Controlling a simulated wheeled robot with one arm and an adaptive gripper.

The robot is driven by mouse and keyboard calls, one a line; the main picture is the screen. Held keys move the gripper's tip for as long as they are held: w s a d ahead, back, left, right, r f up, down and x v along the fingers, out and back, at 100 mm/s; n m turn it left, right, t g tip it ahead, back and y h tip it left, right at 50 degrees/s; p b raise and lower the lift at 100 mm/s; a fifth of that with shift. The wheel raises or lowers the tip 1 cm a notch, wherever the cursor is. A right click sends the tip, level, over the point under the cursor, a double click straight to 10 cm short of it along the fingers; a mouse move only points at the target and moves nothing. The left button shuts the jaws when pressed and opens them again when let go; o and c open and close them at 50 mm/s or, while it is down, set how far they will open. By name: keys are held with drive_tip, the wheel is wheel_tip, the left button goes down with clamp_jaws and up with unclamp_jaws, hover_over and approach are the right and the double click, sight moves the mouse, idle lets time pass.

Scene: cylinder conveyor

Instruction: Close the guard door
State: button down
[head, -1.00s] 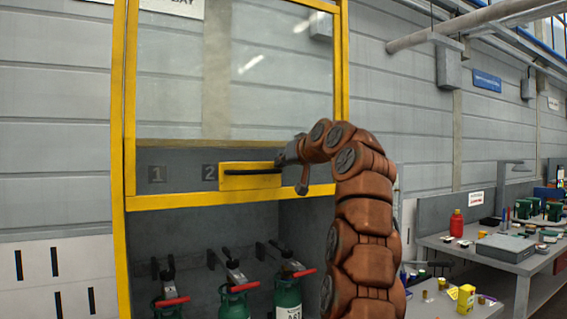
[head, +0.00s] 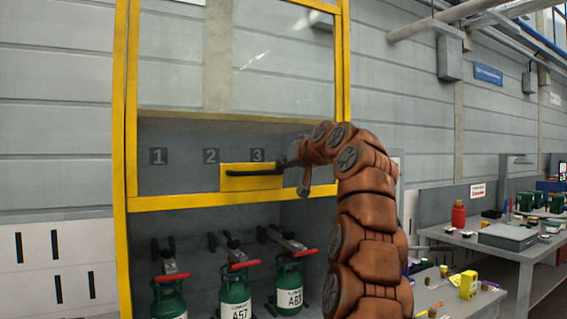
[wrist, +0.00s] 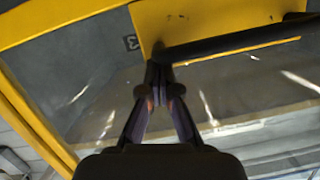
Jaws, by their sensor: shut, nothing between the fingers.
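The guard door is a clear pane in a yellow frame, and its lower yellow rail (head: 235,201) hangs above the cylinders, leaving the cabinet front below it open. A yellow plate (head: 236,183) with a black bar handle (head: 255,172) sits just above that rail. My gripper (head: 290,162) is at the right end of the handle. In the wrist view my gripper (wrist: 158,80) has its fingertips together at the end of the black bar (wrist: 225,42), with nothing between them. I cannot tell whether they touch it.
Several green cylinders (head: 236,292) with red levers stand in the cabinet below the door. Wall numbers 1 to 3 show through the pane. A cluttered grey workbench (head: 470,242) stands at the right. A yellow box (head: 468,285) lies on a nearer surface.

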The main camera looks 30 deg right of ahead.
wheel_tip(320, 180, down, 48)
drive_tip(key=b, duration=3)
drive_tip(key=shift+f, duration=0.25)
drive_tip(key=shift+a+f, duration=0.1)
drive_tip(key=shift+f, duration=0.05)
drive_tip(key=s+r+p, duration=0.4)
drive_tip(key=s+r, duration=0.3)
drive_tip(key=s, duration=0.3)
drive_tip(key=shift+d+r, duration=0.15)
drive_tip(key=shift+d, duration=0.25)
